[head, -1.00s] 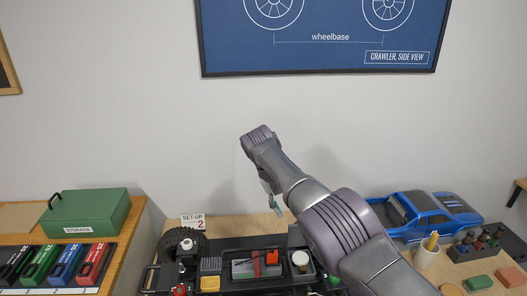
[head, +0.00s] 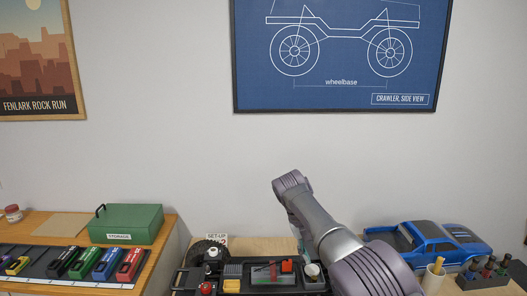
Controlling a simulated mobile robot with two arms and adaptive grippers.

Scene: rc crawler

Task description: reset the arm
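My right arm (head: 340,240) reaches in from the lower right over the workbench. Its bent wrist end (head: 292,183) stands above the black crawler chassis tray (head: 235,286). The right gripper is mostly hidden behind the arm; only a thin bit of greenish metal (head: 300,243) shows below the wrist, so its opening cannot be told. My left arm and gripper are not in view.
A blue truck body (head: 430,240) sits right of the arm, with a cup (head: 433,280) and a tool rack (head: 487,270) in front. A green storage box (head: 125,223) and several coloured packs (head: 95,262) are at left.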

